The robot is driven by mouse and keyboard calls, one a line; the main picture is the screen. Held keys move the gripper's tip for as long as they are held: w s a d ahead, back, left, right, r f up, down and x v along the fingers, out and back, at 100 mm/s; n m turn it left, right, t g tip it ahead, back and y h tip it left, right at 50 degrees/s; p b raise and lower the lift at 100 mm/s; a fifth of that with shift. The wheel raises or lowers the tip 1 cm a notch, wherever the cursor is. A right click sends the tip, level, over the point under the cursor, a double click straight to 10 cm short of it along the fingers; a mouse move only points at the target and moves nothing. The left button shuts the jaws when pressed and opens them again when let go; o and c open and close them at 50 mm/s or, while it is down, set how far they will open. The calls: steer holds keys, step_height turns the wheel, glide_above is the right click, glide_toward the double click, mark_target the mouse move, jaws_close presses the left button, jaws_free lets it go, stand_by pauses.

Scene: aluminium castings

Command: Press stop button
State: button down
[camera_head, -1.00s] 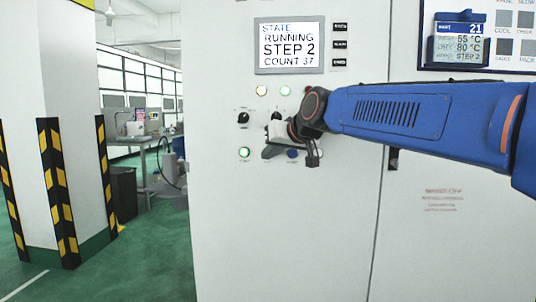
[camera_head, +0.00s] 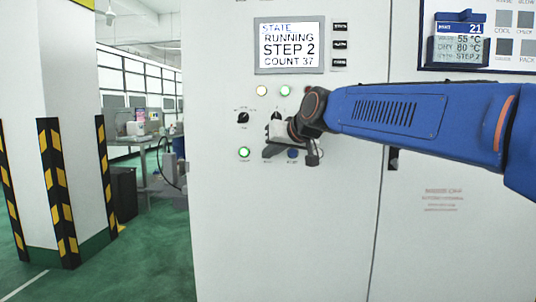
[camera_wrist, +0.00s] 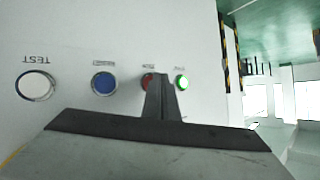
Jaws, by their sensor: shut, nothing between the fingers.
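The red button (camera_wrist: 148,81) shows in the wrist view, partly hidden behind my gripper's fingers; its label is too small to read. My gripper (camera_wrist: 162,78) is shut and empty, with its fingertips in front of the red button's right part. I cannot tell whether they touch it. In the head view my gripper (camera_head: 268,153) is at the panel between the lit green button (camera_head: 244,152) and the blue button (camera_head: 292,153), and it hides the red one. The screen (camera_head: 290,45) reads STATE RUNNING, STEP 2, COUNT 37.
The wrist view is upside down and also shows a white TEST button (camera_wrist: 36,85).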

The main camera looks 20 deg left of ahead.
steer(key=shift+w, duration=0.15)
stand_by(0.6)
steer(key=shift+s+d, duration=0.15)
steer(key=shift+s, duration=0.65)
steer(key=shift+s+d, duration=0.2)
steer(key=shift+s, duration=0.6)
steer(key=shift+s+d, duration=0.15)
steer(key=shift+s, duration=0.7)
steer(key=shift+s+d, duration=0.2)
steer(key=shift+s, duration=0.6)
